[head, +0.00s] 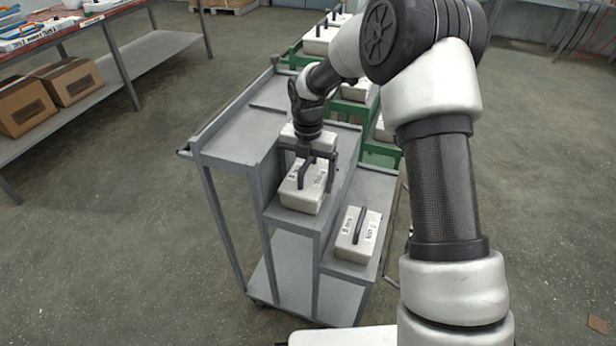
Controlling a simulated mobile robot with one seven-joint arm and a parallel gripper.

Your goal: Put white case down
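A white case (302,196) with a dark handle and black lettering stands on the middle step of the grey stepped cart (230,135). My gripper (309,168) points down at this case, with a dark finger at its right side; the other finger is hard to make out. I cannot tell whether the fingers touch the case or grip it. A second white case (346,142) is just behind, partly hidden by my gripper. A third white case (357,236) with a dark handle stands on the lower right step.
A green rack (383,157) with several more white cases stands behind the cart, partly covered by my arm. The cart's top left surface is bare. A workbench (150,55) with cardboard boxes (42,95) on its lower shelf is at the left. Open floor lies between.

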